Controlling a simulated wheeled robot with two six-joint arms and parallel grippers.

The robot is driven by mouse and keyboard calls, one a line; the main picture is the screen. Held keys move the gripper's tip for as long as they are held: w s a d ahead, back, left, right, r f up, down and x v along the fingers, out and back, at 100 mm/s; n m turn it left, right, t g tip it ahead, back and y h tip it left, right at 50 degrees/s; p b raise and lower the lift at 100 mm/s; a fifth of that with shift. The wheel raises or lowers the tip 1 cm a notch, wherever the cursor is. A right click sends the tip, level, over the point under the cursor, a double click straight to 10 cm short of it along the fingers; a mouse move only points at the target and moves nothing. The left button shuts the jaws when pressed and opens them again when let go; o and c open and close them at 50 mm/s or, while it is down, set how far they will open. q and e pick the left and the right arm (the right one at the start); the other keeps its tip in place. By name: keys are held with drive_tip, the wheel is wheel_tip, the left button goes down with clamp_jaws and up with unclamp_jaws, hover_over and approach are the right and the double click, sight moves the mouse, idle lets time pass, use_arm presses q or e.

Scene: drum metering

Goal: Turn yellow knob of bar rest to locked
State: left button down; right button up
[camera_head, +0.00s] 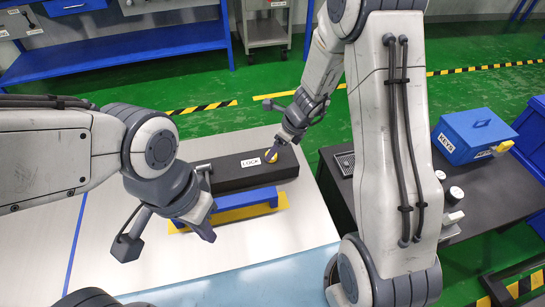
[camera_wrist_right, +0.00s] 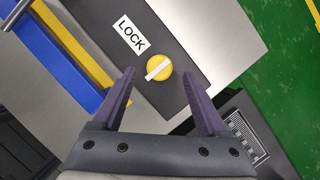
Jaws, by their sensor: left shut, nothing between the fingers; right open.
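The bar rest is a long black block (camera_head: 228,178) on the pale table, with a white LOCK label (camera_head: 250,162) on top. Its round yellow knob (camera_wrist_right: 159,68) shows clearly in the right wrist view. The knob's white pointer bar runs from lower left to upper right, and the LOCK label (camera_wrist_right: 131,34) lies up and left of it. My right gripper (camera_wrist_right: 158,74) is open, its fingertips on either side of the knob; contact cannot be told. In the head view it partly covers the knob (camera_head: 269,158). My left gripper (camera_head: 207,232) is shut and empty, in front of the block.
A blue bar (camera_head: 245,201) and a yellow strip (camera_head: 235,213) lie along the block's front side. A dark side table (camera_head: 485,190) at right holds a blue KEYS box (camera_head: 465,135) and white cylinders (camera_head: 453,194). The pale table's front is clear.

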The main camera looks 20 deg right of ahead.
drive_tip(key=b+x, duration=0.1)
drive_tip(key=x, duration=0.2)
drive_tip(key=shift+f, duration=0.1)
drive_tip(key=shift+c, duration=0.3)
clamp_jaws()
